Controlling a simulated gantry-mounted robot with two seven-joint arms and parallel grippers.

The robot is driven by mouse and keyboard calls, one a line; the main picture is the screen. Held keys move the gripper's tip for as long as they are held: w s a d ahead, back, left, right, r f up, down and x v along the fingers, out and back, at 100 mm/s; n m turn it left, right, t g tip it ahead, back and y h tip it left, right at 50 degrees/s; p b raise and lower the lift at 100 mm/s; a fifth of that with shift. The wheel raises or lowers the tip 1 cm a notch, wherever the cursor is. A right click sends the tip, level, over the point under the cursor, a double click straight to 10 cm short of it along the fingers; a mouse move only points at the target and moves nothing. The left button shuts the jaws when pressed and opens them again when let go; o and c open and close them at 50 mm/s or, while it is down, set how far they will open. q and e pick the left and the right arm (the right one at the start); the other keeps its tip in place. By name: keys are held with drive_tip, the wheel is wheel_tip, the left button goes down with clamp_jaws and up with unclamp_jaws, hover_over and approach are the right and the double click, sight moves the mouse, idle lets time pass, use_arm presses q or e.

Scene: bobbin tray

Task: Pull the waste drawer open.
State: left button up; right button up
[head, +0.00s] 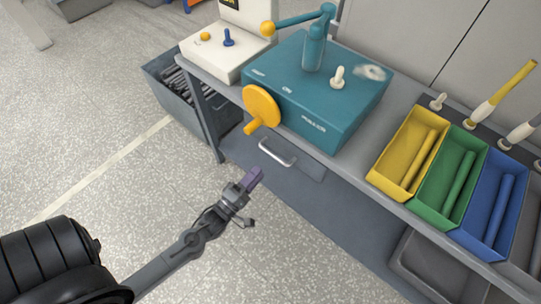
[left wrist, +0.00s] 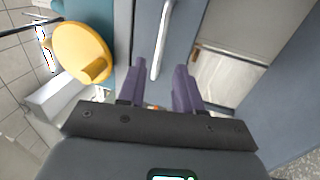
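The waste drawer (head: 310,166) has a grey front under the bench top, below the teal machine, and looks shut. Its silver bar handle (head: 277,153) faces me; in the left wrist view the handle (left wrist: 163,40) runs up the picture, its near end between the lines of my fingers. My left gripper (head: 251,181) has purple fingers and is just in front of and below the handle in the head view. In the left wrist view the gripper (left wrist: 158,88) is open, its two fingers apart with nothing held. Contact with the handle is not clear. My right gripper is not in view.
A yellow handwheel (head: 262,105) with a knob juts out from the teal machine (head: 318,95) above left of the handle. Yellow, green and blue bins (head: 372,178) stand on the bench to the right. A grey crate (head: 160,78) stands at left. The floor before the drawer is clear.

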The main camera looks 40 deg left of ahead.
sight(273, 155)
use_arm(q)
drive_tip(key=w, duration=0.3)
drive_tip(key=w+r+b, duration=0.1)
drive_tip(key=w, duration=0.2)
drive_tip(key=w+b, duration=0.1)
drive_tip(key=w, duration=0.1)
drive_tip(key=shift+w+a+r, duration=0.2)
drive_tip(key=shift+w+r, duration=0.2)
clamp_jaws()
